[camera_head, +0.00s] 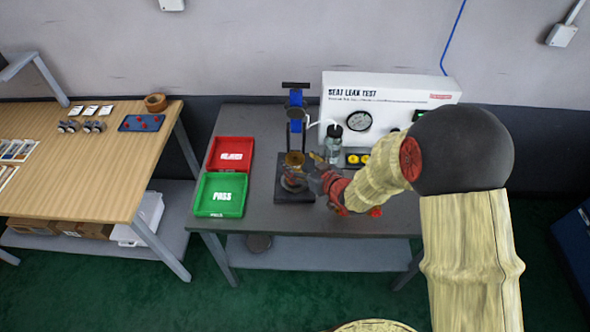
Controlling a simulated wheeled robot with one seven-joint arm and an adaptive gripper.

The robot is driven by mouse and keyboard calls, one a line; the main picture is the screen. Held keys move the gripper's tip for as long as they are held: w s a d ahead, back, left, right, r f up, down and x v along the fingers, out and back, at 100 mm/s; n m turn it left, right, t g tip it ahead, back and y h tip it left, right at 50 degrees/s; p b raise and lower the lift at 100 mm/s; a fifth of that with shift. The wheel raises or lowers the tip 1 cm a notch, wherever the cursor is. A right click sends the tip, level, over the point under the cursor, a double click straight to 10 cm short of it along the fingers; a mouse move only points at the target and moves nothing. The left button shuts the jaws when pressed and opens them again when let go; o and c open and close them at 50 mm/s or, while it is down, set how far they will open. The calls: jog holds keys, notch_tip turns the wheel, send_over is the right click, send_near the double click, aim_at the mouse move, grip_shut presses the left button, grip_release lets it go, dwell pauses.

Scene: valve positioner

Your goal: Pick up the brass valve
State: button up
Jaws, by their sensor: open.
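What looks like the brass valve (294,159) is a small gold-brown piece at the test stand (296,199) in the middle of the grey table. The stand has a dark base and a blue upright clamp (295,112) above. My gripper (312,172) is just to the right of the brass piece, close to it, pointing left. The fingers are small and partly dark, and it is open. I cannot tell whether a finger touches the valve.
A red tray (231,142) and a green PASS tray (243,195) lie left of the stand. A white SEAT LEAK TEST panel (386,88) with a gauge (358,121) stands behind. A wooden bench (80,180) is left.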

aim_at(294, 157)
jog(key=x, duration=0.4)
jog(key=shift+w+f+b, duration=0.1)
jog(key=shift+f+b, duration=0.05)
jog(key=shift+b, duration=0.25)
jog(key=shift+c, duration=0.7)
grip_shut()
jog(key=shift+w, duration=0.1)
